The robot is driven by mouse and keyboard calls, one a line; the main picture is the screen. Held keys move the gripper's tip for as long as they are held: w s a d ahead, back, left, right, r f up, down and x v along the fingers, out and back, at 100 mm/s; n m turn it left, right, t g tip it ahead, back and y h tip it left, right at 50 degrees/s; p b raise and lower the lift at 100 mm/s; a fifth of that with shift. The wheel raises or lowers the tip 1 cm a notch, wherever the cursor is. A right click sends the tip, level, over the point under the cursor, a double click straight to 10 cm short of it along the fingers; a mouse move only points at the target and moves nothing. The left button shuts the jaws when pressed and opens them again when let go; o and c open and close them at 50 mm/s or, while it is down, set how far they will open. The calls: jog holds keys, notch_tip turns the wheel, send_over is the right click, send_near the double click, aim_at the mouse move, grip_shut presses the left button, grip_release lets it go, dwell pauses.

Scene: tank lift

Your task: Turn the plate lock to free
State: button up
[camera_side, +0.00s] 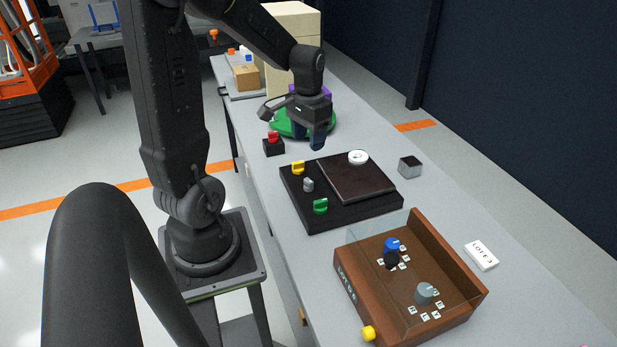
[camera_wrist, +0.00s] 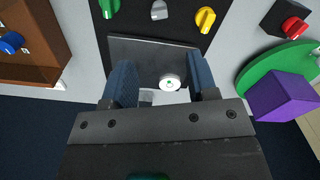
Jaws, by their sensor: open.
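My gripper (camera_side: 309,138) is open and empty, pointing down above the far end of the black base (camera_side: 335,215). In the wrist view, its fingers (camera_wrist: 160,80) stand apart over a dark plate (camera_wrist: 140,48) with a white round piece (camera_wrist: 170,82) on it. On the base beside the plate (camera_side: 350,184) are a yellow knob (camera_side: 298,167), a grey knob (camera_side: 308,185) and a green knob (camera_side: 320,206). A red knob (camera_side: 273,137) sits on a small separate black block. I cannot tell which knob is the plate lock; no label shows.
A green disc (camera_side: 325,130) with a purple block (camera_wrist: 280,97) lies beyond the base. A wooden box (camera_side: 440,325) with a clear panel and knobs is in front. A white card (camera_side: 481,256) lies beside the box.

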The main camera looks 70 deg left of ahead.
aim_at(309, 180)
notch_tip(309, 180, down, 12)
jog(key=shift+f, duration=0.1)
jog(key=shift+c, duration=0.2)
jog(key=c, duration=0.9)
